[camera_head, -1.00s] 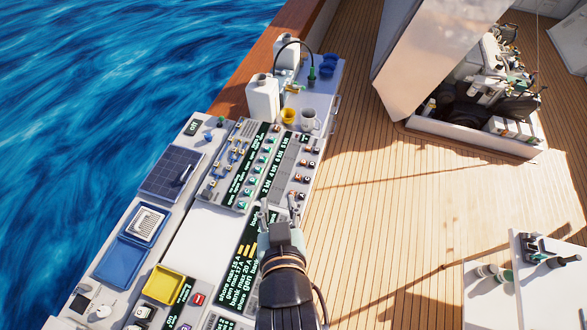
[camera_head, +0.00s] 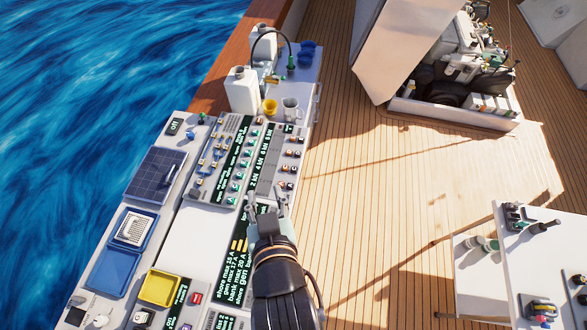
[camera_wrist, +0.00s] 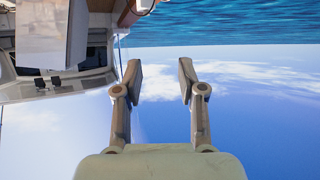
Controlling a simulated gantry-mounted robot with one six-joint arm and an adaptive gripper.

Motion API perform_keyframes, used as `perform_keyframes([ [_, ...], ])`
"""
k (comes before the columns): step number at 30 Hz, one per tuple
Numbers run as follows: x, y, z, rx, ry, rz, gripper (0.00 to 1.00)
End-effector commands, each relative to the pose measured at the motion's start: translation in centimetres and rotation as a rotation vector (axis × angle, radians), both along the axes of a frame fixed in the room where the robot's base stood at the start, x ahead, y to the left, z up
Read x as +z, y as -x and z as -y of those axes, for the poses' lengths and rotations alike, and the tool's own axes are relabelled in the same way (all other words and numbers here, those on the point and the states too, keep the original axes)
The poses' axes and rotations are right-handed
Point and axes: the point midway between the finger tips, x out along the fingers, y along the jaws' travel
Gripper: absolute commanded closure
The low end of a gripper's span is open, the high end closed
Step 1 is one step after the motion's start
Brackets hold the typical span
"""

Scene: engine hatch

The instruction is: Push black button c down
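The control panel (camera_head: 262,190) stands on the console, with rows of small buttons and dark screens with green and white text. Small dark buttons with orange and white marks (camera_head: 293,153) line its right side. The letters are too small to tell which one is black button c. My gripper (camera_head: 267,199) is over the near end of this panel, below the button rows in the picture. Its height above the panel is unclear. It is open and empty; the wrist view shows both fingers apart (camera_wrist: 160,82) against sky.
A white jug (camera_head: 242,91), a yellow cup (camera_head: 270,106) and a grey mug (camera_head: 290,109) stand beyond the panel. A blue tray (camera_head: 112,273) and a yellow tray (camera_head: 160,288) lie at left. The wooden deck (camera_head: 400,200) at right is largely open; a white table (camera_head: 550,250) stands lower right.

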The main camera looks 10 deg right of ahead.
Motion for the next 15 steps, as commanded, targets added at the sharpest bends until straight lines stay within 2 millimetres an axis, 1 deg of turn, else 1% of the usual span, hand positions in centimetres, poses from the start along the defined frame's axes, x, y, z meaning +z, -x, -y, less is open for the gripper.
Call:
perform_keyframes([
  [4,0.0,0.0,0.0,0.0,0.0,0.0,0.6],
  [5,0.0,0.0,0.0,0.0,0.0,0.0,0.62],
  [9,0.0,0.0,0.0,0.0,0.0,0.0,0.85],
  [12,0.0,0.0,0.0,0.0,0.0,0.0,1.0],
  [15,0.0,0.0,0.0,0.0,0.0,0.0,1.0],
])
